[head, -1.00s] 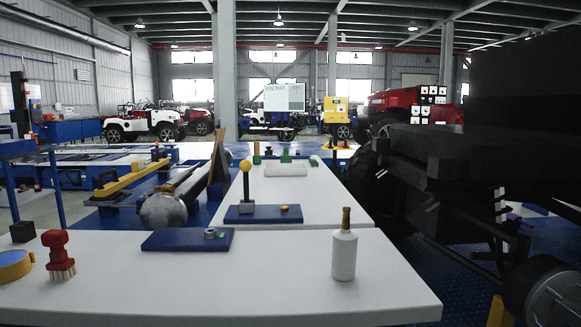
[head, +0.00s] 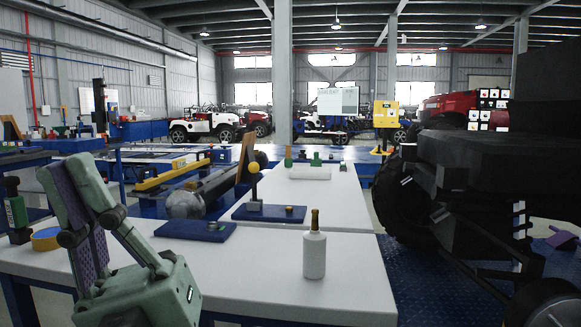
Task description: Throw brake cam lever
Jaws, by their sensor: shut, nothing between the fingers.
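A lever with a yellow ball knob (head: 253,168) stands roughly upright on a blue base plate (head: 278,213) on the far white bench; I take it to be the brake cam lever. My gripper (head: 58,185) is pale green with purple finger pads, raised over the near bench at left. Its fingers are together and empty, pointing up. It is well apart from the lever, to its left and nearer to me.
A white bottle (head: 314,252) stands on the near white bench (head: 350,290). Another blue plate (head: 196,231) with a small round part lies between gripper and lever. A yellow tape roll (head: 46,238) is at left. A dark vehicle (head: 480,180) blocks the right side.

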